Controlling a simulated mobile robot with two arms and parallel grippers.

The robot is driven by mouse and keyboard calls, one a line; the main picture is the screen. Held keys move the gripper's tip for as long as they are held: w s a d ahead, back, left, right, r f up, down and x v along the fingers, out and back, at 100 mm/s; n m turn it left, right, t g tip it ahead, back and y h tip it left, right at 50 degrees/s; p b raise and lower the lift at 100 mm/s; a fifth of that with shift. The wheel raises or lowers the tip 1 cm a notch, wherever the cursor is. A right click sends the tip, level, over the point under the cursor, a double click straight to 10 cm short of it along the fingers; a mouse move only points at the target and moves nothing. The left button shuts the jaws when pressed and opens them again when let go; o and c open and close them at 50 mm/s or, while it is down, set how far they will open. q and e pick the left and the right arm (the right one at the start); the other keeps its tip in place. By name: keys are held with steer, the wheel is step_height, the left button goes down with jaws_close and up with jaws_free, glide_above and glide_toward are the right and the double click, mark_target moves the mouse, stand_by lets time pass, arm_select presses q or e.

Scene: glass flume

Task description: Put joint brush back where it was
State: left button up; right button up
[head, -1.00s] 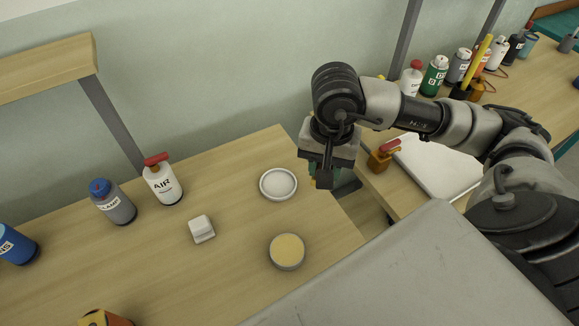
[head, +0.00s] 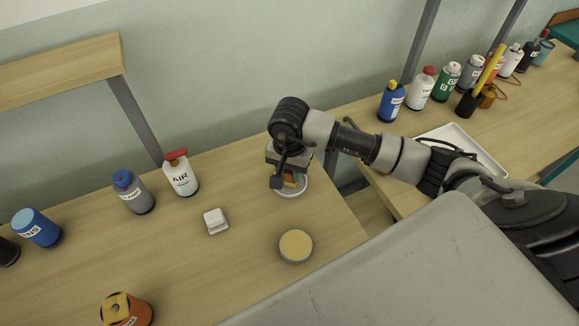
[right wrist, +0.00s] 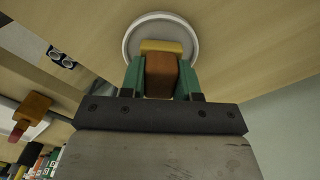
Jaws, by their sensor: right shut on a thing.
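My right gripper (head: 290,183) is over the round white dish (head: 303,187) on the left wooden table in the head view. It is shut on a small brown block-like piece with a yellow end, which I take to be the joint brush (right wrist: 161,76). In the right wrist view the green fingers grip its two sides. The yellow end overlaps the dish (right wrist: 128,42) in that picture; I cannot tell whether it touches it. The gripper hides part of the dish in the head view. My left gripper is not in view.
A round tin with a tan top (head: 296,246) and a small white block (head: 215,221) stand near the dish. An AIR bottle (head: 181,175) and a grey bottle (head: 133,193) stand behind. A gap separates this table from the right one, which holds several bottles and a white tray (head: 467,143).

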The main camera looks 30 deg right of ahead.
steer(key=shift+f, duration=0.2)
steer(key=shift+f+b, duration=0.2)
steer(key=shift+b, duration=0.1)
steer(key=o, duration=0.9)
steer(key=shift+r, duration=0.15)
